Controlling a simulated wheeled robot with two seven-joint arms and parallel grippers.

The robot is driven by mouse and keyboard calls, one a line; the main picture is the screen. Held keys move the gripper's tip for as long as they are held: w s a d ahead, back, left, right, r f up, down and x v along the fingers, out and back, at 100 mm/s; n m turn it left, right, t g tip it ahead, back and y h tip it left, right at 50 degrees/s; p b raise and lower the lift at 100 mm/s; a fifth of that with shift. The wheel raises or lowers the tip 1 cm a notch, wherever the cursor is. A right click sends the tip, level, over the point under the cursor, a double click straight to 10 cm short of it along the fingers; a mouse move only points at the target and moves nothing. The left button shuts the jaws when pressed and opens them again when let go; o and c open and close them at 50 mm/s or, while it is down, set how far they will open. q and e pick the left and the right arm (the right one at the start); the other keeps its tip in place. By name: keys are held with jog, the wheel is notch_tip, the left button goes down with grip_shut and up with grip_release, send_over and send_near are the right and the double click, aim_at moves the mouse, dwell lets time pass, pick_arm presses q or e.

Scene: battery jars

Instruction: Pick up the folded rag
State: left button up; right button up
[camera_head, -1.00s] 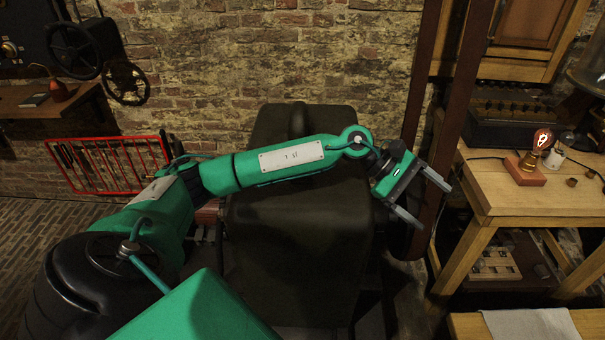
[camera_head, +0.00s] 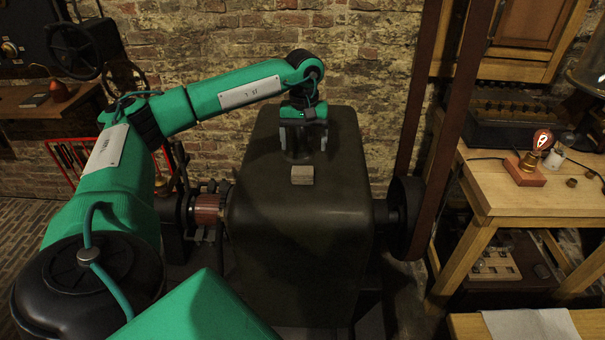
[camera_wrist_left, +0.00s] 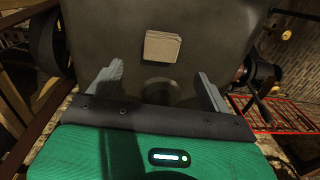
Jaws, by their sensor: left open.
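The folded rag (camera_head: 302,175) is a small beige, flat square lying on top of the dark machine housing (camera_head: 290,230). It also shows in the left wrist view (camera_wrist_left: 162,46), beyond the fingertips and between their lines. My left gripper (camera_head: 304,150) is open and empty, with its fingers pointing down above the back part of the housing, behind the rag. In the left wrist view its two grey fingers (camera_wrist_left: 160,82) stand wide apart, and neither touches the rag. My right gripper is in neither view.
A dark knob or post stands on the housing behind the rag, close to my left fingers. A belt (camera_head: 452,110) and wheel run at its right side. A wooden bench (camera_head: 530,196) with a lit bulb (camera_head: 542,140) is further right. A brick wall is behind.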

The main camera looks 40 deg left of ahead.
aim_at(302, 170)
pick_arm(q)
notch_tip(302, 170, down, 4)
jog(key=shift+r, duration=0.1)
notch_tip(302, 170, down, 5)
jog(key=shift+a+p, duration=0.15)
jog(key=shift+p, duration=0.3)
jog(key=c, duration=1.1)
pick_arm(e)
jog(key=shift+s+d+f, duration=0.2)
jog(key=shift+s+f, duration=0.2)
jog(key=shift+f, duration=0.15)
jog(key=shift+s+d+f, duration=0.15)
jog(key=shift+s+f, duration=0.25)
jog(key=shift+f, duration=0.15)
